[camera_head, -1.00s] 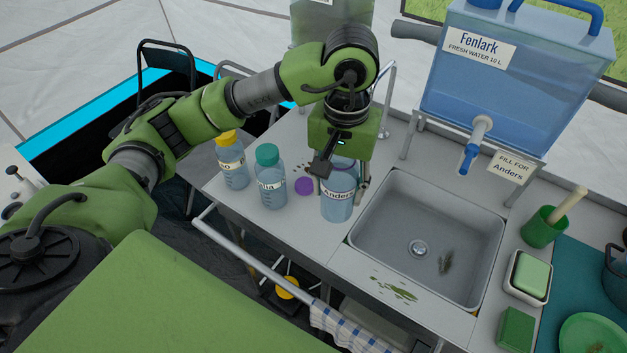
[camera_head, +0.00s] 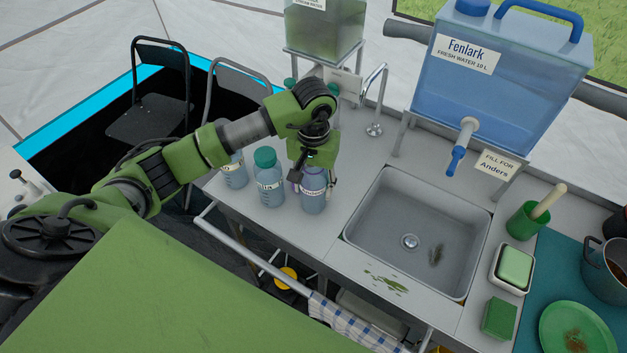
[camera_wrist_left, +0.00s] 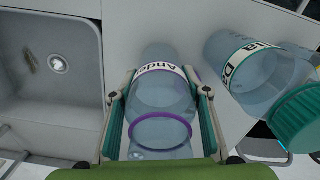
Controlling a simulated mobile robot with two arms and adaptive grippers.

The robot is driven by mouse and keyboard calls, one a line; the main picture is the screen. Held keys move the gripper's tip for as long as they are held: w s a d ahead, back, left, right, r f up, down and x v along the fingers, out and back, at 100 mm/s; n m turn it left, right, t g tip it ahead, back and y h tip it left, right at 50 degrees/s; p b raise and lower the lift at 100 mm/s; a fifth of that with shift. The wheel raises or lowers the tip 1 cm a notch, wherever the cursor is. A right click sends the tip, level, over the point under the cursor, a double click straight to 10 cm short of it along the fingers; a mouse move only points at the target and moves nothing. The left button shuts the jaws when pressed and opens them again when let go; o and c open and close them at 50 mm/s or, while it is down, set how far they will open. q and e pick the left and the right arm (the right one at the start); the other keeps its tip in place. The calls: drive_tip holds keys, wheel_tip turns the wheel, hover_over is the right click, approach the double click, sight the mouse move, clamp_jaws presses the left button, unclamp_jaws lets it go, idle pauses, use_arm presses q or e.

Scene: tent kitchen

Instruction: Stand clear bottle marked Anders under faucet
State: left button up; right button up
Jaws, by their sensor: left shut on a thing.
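The clear bottle marked Anders (camera_head: 313,196) stands upright on the counter left of the sink, with a purple ring at its open neck. It fills the middle of the left wrist view (camera_wrist_left: 160,90), its label between the fingers. My left gripper (camera_head: 312,178) is shut on this bottle from above; the two fingers (camera_wrist_left: 160,108) show on either side of it. The blue faucet (camera_head: 456,160) sticks out of the water tank (camera_head: 490,85) labelled Fenlark, above the sink's far edge. A tag reading "FILL FOR Anders" (camera_head: 497,164) hangs beside it. My right gripper is not in view.
A teal-capped bottle (camera_head: 268,180) stands close left of the Anders bottle, and another bottle (camera_head: 234,172) is farther left. The sink (camera_head: 410,245) lies to the right, with a chrome tap (camera_head: 376,100) behind. A green cup (camera_head: 527,222) and soap dish (camera_head: 512,268) stand right of the sink.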

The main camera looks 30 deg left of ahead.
use_arm(q)
drive_tip(key=shift+f+b, duration=0.2)
drive_tip(key=shift+b, duration=0.1)
drive_tip(key=o, duration=1.1)
drive_tip(key=shift+r, duration=0.1)
